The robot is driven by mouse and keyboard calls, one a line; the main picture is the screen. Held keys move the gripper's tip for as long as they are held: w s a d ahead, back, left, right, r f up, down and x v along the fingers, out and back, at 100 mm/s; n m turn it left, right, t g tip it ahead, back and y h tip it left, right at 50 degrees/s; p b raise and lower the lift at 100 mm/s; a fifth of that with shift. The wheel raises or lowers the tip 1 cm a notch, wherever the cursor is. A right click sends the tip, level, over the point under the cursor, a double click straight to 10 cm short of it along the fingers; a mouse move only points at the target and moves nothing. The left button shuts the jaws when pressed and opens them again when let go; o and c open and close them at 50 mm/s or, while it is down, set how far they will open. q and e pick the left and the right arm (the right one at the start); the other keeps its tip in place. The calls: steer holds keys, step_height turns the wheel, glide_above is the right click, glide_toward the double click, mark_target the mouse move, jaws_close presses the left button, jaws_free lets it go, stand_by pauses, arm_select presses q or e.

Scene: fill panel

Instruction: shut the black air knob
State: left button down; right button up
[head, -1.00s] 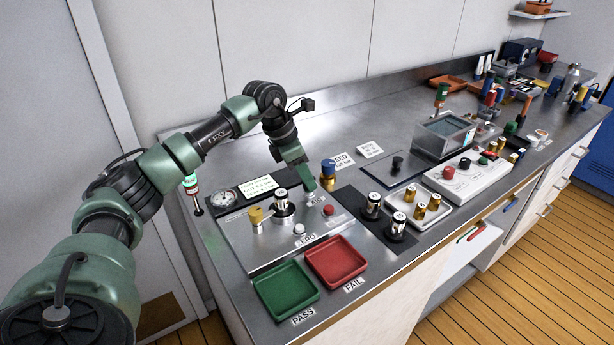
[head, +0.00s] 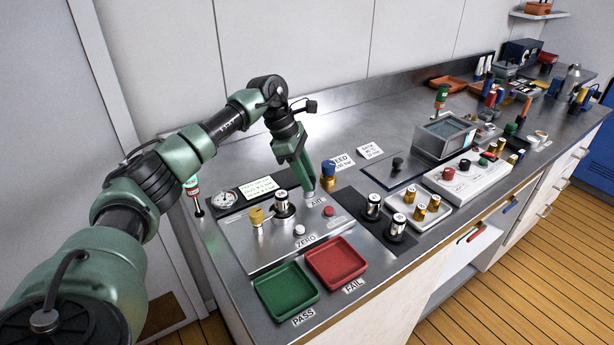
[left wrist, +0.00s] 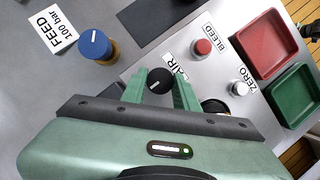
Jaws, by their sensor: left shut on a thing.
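The black air knob (left wrist: 159,80) has a white pointer line and sits on the grey test panel beside the AIR label (left wrist: 177,71). In the left wrist view it is between the two fingers of my left gripper (left wrist: 160,84), which is shut on it from both sides. The pointer line lies diagonally in that view. In the head view my left gripper (head: 308,197) reaches down to the panel (head: 270,234) by the AIR label, and its fingers hide the knob.
A blue-topped feed valve (head: 328,173) stands just behind the gripper. A red bleed button (head: 328,211) and a white zero button (head: 299,230) are close by. A gauge (head: 224,199), brass parts, and green (head: 286,291) and red (head: 336,262) trays surround the panel.

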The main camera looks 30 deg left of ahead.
arm_select(q)
steer(key=shift+r, duration=0.15)
steer(key=c, duration=1.1)
jaws_free()
steer(key=b+v, duration=0.1)
steer(key=v, duration=0.6)
steer(key=shift+a+r, duration=0.25)
steer(key=shift+r, duration=0.05)
